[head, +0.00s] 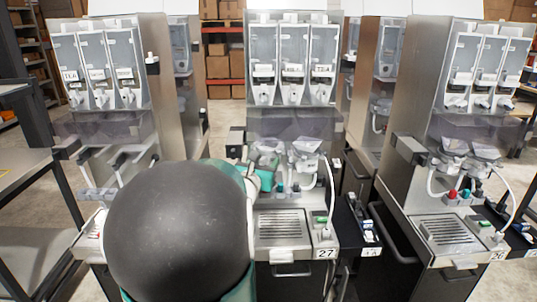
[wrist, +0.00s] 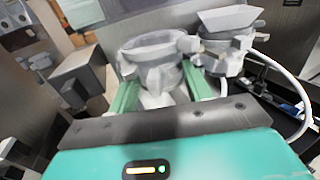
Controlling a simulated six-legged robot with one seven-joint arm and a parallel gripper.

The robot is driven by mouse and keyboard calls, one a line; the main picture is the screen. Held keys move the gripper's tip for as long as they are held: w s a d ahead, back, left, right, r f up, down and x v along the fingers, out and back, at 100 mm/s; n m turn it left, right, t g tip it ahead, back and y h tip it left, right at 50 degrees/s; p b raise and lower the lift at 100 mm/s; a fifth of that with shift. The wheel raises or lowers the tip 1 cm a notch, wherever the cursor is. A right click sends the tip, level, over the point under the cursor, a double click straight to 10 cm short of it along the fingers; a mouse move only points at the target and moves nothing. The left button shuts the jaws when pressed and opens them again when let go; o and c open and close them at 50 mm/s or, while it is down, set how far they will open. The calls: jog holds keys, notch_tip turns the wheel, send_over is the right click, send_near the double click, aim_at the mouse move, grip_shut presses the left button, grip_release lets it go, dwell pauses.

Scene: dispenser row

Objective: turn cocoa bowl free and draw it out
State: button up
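In the wrist view a grey bowl (wrist: 155,52) with a round rim and narrower lower body sits on the dispenser front. My gripper (wrist: 158,82) has a green finger on each side of its lower body. The sides look very close to the fingers; I cannot tell whether they press on it. In the head view my gripper (head: 264,172) is at the left bowl of the middle machine (head: 292,125), partly hidden by my arm. I cannot read a cocoa label.
A second bowl with a funnel top (wrist: 228,35) stands close on the right, with a white hose beside it. It also shows in the head view (head: 305,150). The drip grille (head: 282,226) is below. Machines stand left and right (head: 450,150).

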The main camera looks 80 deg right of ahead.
jog(key=shift+d, duration=0.15)
jog(key=shift+f, duration=0.1)
jog(key=shift+a, duration=0.2)
jog(key=w+a, duration=0.2)
jog(key=a, duration=1.1)
jog(key=shift+a, duration=0.15)
jog(key=shift+w, duration=0.1)
